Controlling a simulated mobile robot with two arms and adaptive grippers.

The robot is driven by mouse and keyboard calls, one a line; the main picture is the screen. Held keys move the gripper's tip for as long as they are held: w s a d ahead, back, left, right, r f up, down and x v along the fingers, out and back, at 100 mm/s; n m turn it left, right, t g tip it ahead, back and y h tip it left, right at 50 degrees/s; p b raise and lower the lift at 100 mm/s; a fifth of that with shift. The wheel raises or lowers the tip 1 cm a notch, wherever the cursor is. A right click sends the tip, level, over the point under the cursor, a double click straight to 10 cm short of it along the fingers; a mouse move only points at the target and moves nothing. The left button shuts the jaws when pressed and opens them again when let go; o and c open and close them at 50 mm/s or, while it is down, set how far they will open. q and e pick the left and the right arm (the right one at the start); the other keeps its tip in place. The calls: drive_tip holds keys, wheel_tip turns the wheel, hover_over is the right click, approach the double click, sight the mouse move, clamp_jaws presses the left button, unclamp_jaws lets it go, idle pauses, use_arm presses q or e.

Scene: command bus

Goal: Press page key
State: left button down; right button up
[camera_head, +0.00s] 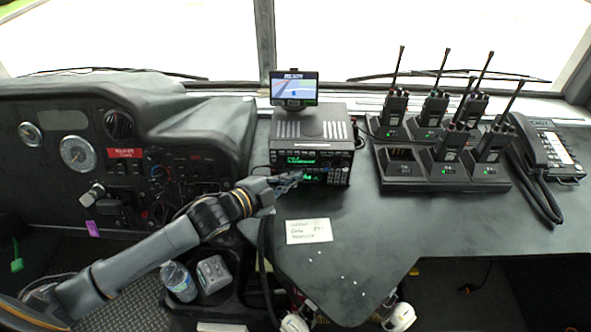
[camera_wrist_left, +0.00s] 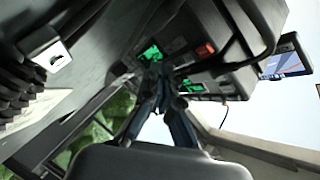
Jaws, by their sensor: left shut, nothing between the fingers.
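A black radio unit (camera_head: 338,150) with two stacked faces and lit green displays stands on the dark desk. It also shows in the left wrist view (camera_wrist_left: 215,62), seen close and tilted. My left gripper (camera_head: 290,179) is shut and empty, with its tips at the left part of the lower radio face. In the left wrist view the closed fingers (camera_wrist_left: 159,72) point at the radio front between the two green displays. I cannot tell whether the tips touch it. The keys are too small to read, so I cannot single out the page key. My right gripper is not in view.
A small screen (camera_head: 294,88) stands above the radio. A charger rack (camera_head: 400,170) with several handheld radios and a desk phone (camera_head: 556,150) are at the right. A paper note (camera_head: 309,231) lies in front. A bottle (camera_head: 178,281) stands below my left arm. The desk's front middle is mostly clear.

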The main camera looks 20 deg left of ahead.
use_arm(q)
drive_tip(key=shift+s, duration=0.15)
drive_tip(key=shift+s+d+p, duration=0.2)
drive_tip(key=shift+s+p, duration=0.2)
drive_tip(key=shift+s, duration=0.1)
drive_tip(key=shift+s, duration=0.1)
drive_tip(key=shift+s+d, duration=0.15)
drive_tip(key=shift+s, duration=0.15)
drive_tip(key=shift+s+d+p, duration=0.3)
drive_tip(key=shift+s+p, duration=0.2)
drive_tip(key=shift+s, duration=0.55)
drive_tip(key=shift+s+d+p, duration=0.25)
drive_tip(key=shift+s+p, duration=0.25)
drive_tip(key=shift+s, duration=0.5)
